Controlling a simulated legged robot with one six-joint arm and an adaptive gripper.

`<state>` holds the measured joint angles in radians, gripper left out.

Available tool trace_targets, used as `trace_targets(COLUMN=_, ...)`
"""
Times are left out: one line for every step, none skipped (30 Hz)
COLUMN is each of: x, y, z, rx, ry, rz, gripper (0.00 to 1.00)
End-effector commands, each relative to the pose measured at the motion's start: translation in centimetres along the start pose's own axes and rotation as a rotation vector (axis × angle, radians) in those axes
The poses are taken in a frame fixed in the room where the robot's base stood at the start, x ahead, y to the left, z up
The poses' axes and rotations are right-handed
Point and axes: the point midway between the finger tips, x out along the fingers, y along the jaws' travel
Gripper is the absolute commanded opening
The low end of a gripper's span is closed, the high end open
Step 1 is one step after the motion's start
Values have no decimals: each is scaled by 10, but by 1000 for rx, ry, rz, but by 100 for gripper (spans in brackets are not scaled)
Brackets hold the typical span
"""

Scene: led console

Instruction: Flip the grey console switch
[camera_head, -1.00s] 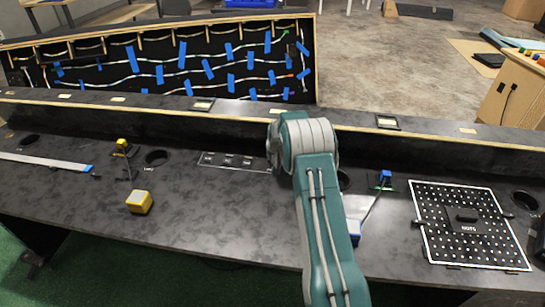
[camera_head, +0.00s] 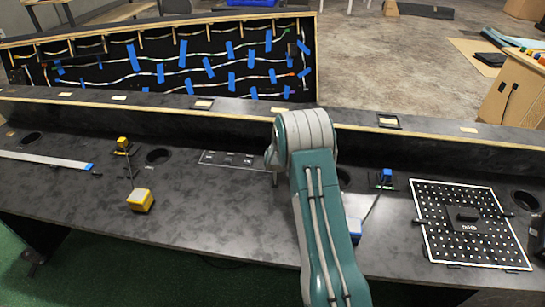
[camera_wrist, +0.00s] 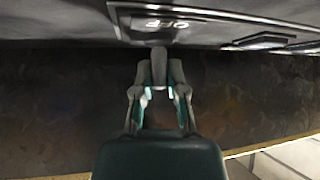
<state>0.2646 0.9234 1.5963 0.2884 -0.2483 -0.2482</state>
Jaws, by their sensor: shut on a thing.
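The grey console switch (camera_wrist: 158,66) is a short lever. In the wrist view it stands between my gripper's fingertips (camera_wrist: 160,85), and the fingers are shut on it. It stands by a dark plate (camera_wrist: 205,22) with a light outline and lettering that reads like "OFF", turned upside down. In the head view my arm covers most of the switch area, and my gripper cannot be made out there. A dark labelled panel (camera_head: 236,160) shows just left of the arm.
The dark console desk (camera_head: 75,205) carries a yellow block (camera_head: 140,200), a small yellow switch (camera_head: 123,144), a blue switch (camera_head: 386,176) and a perforated board (camera_head: 470,245). Round holes lie along the desk. A raised back ledge (camera_head: 150,120) runs behind.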

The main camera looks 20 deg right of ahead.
Motion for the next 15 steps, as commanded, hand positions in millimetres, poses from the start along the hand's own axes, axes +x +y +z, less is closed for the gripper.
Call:
trace_targets(x=0, y=-2, z=6, rx=-6, ry=6, rz=-1, gripper=0)
trace_targets(x=0, y=-2, z=6, rx=-7, ry=17, rz=0, gripper=0)
trace_targets(x=0, y=-2, z=7, rx=-9, ry=30, rz=2, gripper=0)
trace_targets(x=0, y=-3, z=7, rx=-11, ry=40, rz=3, gripper=0)
trace_targets(x=0, y=-3, z=8, rx=-13, ry=49, rz=4, gripper=0)
trace_targets(x=-1, y=-3, z=8, rx=-14, ry=61, rz=6, gripper=0)
trace_targets(x=-1, y=-3, z=8, rx=-16, ry=69, rz=8, gripper=0)
trace_targets(x=-1, y=-3, z=8, rx=-17, ry=77, rz=9, gripper=0)
trace_targets(x=-1, y=-3, z=8, rx=-19, ry=84, rz=10, gripper=0)
trace_targets(x=-2, y=-3, z=8, rx=-20, ry=90, rz=11, gripper=0)
trace_targets(x=-2, y=-3, z=9, rx=-21, ry=95, rz=12, gripper=0)
trace_targets(x=-2, y=-3, z=9, rx=-22, ry=99, rz=13, gripper=0)
trace_targets(x=-2, y=-3, z=9, rx=-23, ry=102, rz=13, gripper=0)
trace_targets(x=-2, y=-3, z=9, rx=-23, ry=105, rz=14, gripper=0)
trace_targets(x=-2, y=-3, z=9, rx=-24, ry=108, rz=14, gripper=0)
